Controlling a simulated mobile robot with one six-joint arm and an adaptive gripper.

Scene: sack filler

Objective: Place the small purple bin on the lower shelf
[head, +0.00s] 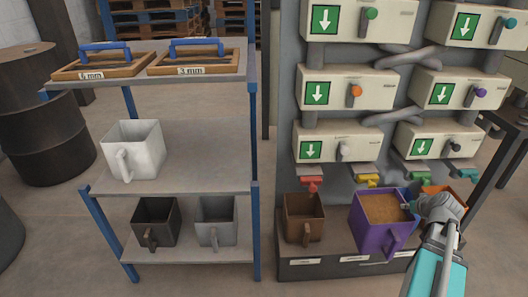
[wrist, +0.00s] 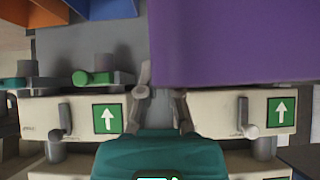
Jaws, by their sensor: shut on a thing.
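The purple bin (head: 377,231) is filled with brown grainy material and stands upright at the filler machine's base. Its handle faces the front. I cannot tell whether it touches the ledge. My gripper (head: 410,206) is shut on the bin's right rim. In the wrist view the bin's purple wall (wrist: 235,42) fills the upper right, beside the fingers (wrist: 162,100).
A brown bin (head: 304,218) stands left of the purple one, and an orange bin (head: 440,194) is partly hidden behind my gripper. Coloured taps hang above. The middle shelf (head: 205,160) holds a white bin (head: 133,150). Two sieves (head: 98,64) lie on top. A rack post (head: 255,230) borders the shelf's right side.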

